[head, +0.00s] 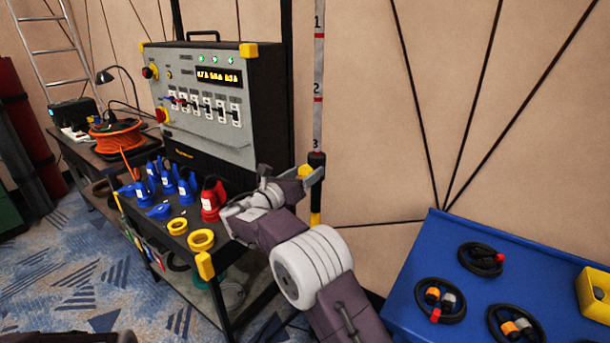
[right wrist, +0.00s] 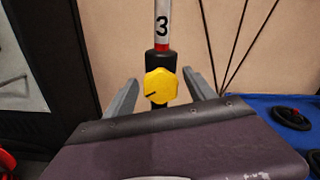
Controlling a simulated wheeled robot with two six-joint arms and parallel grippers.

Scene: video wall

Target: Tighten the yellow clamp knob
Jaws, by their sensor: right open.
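The yellow clamp knob (right wrist: 161,85) faces me in the right wrist view, a faceted knob with a dark line mark toward its lower left. It sits on the black collar (right wrist: 158,60) of an upright pole (right wrist: 163,22) marked 3. A small yellow part of the knob (head: 304,171) shows beside the gripper in the head view. My right gripper (head: 309,177) is open at the pole. Its two fingers (right wrist: 161,97) stand on either side of the knob, with gaps visible on both sides. Whether they reach its depth I cannot tell. My left gripper is not in view.
Left of the pole stands a black power cabinet (head: 205,140) on a cart with blue and red connectors (head: 211,200) and yellow rings (head: 201,240). A blue table (head: 460,250) with coiled black cables (head: 440,300) is at the right. The wall is behind the pole.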

